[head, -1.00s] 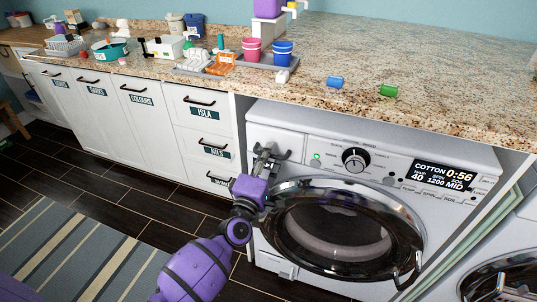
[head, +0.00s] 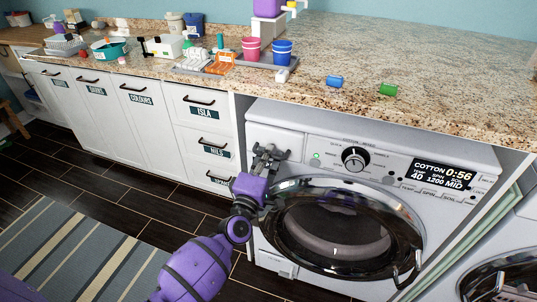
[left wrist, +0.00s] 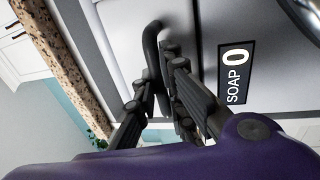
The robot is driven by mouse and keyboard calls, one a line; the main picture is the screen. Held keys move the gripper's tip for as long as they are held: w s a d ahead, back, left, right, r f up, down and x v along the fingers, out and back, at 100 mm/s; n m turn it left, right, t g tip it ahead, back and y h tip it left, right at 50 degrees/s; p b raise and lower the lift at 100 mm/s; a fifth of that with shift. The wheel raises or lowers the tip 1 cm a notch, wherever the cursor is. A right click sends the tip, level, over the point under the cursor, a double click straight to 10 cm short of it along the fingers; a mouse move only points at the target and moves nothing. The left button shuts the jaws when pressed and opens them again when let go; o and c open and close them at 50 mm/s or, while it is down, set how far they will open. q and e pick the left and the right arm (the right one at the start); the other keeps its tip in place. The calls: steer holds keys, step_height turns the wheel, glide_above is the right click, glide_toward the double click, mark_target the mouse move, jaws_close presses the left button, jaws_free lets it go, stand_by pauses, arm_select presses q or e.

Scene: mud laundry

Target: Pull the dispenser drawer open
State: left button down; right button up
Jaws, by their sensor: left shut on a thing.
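The dispenser drawer (head: 262,132) is the pale panel at the upper left of the washing machine's front, partly hidden behind my left gripper (head: 268,156). In the left wrist view its dark curved handle (left wrist: 151,42) runs down between the fingers. My left gripper (left wrist: 168,72) is shut on this handle. A black label reading SOAP 0 (left wrist: 236,73) is beside the handle in that view. I cannot tell whether the drawer stands out from the machine. My right gripper is not in view.
The washing machine (head: 330,150) has a round door (head: 330,228) just right of my left arm. A granite countertop (head: 430,75) overhangs above. White cabinets (head: 100,115) stand to the left. The dark floor (head: 140,195) and striped rug (head: 85,255) are clear.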

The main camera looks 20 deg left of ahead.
arm_select(q)
steer(key=s+p, duration=0.1)
steer(key=s, duration=1.8)
steer(key=shift+a, duration=0.3)
steer(key=c, duration=1.8)
jaws_free()
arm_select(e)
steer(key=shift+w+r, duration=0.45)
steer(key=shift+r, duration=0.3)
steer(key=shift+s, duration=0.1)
arm_select(q)
steer(key=s, duration=0.4)
steer(key=s+f, duration=0.1)
steer(key=s, duration=0.3)
steer(key=s+f, duration=0.1)
steer(key=s, duration=0.2)
steer(key=shift+s+a+f, duration=0.1)
steer(key=shift+s+a, duration=0.1)
steer(key=shift+s, duration=0.2)
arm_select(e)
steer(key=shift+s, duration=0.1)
